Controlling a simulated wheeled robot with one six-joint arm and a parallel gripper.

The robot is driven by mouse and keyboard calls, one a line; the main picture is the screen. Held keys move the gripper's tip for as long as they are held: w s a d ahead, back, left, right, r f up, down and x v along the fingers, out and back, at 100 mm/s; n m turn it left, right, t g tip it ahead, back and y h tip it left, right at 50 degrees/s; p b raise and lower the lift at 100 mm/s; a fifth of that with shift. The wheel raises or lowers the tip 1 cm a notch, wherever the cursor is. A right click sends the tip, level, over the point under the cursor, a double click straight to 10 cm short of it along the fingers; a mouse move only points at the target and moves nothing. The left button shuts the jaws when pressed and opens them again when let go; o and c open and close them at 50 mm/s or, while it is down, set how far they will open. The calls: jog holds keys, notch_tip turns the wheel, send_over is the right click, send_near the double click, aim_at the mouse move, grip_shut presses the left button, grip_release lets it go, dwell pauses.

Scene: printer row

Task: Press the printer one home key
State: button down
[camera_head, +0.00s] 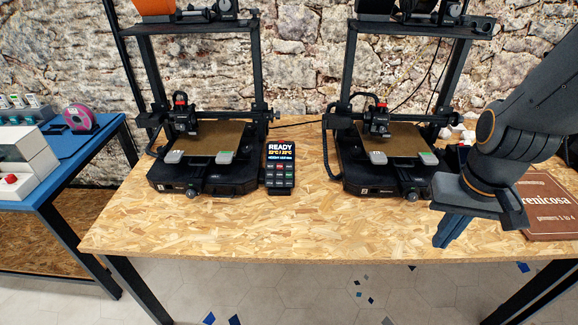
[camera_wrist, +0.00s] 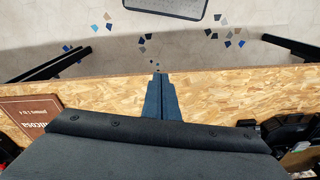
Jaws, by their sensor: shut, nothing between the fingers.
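Two black 3D printers stand on the wooden bench, a left printer (camera_head: 205,178) and a right printer (camera_head: 385,180). The small number tags on their bases are too small to read surely. A black control panel (camera_head: 280,168) with a lit "READY" screen and several small keys sits just right of the left printer. Its key labels are too small to read, so I cannot pick out the home key. My gripper (camera_head: 441,244) is shut and empty, pointing down near the bench's front edge, well right of that panel. Its blue fingers (camera_wrist: 158,78) touch each other in the wrist view.
A brown sign (camera_head: 549,208) lies at the bench's right end, beside my arm. The bench top (camera_head: 310,225) is clear in front of the printers. A blue table (camera_head: 75,165) with a pink spool (camera_head: 78,117) stands at left. A stone wall (camera_head: 300,60) is behind.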

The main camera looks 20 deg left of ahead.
jog(key=w+a+f+n+t+y, duration=0.1)
jog(key=w+a+f+n+t, duration=0.15)
jog(key=w+a, duration=0.75)
jog(key=n+t, duration=0.3)
jog(key=t, duration=0.5)
send_near(289, 167)
jog(key=w+d+r, duration=0.2)
jog(key=d+r, duration=0.2)
jog(key=d, duration=0.4)
jog(key=s+a+n+t+h, duration=0.1)
jog(key=s+a+t, duration=0.1)
jog(key=a+t, duration=0.3)
jog(key=shift+s+a+r, duration=0.25)
jog(key=shift+a+r, duration=0.1)
jog(key=shift+a, duration=0.6)
jog(key=shift+f+b, duration=0.1)
jog(key=shift+b, duration=0.2)
jog(key=w+f+b, duration=0.1)
jog(key=f+b, duration=0.1)
jog(key=w+f+b, duration=0.1)
jog(key=w+b, duration=0.1)
jog(key=w+a+f+b, duration=0.1)
jog(key=f+b, duration=0.1)
jog(key=shift+w+f, duration=0.15)
jog(key=shift+f, duration=0.15)
jog(key=shift+w+a+f+b, duration=0.1)
jog(key=shift+w+f+b, duration=0.2)
jog(key=shift+w+f, duration=0.25)
jog(key=shift+f, duration=0.15)
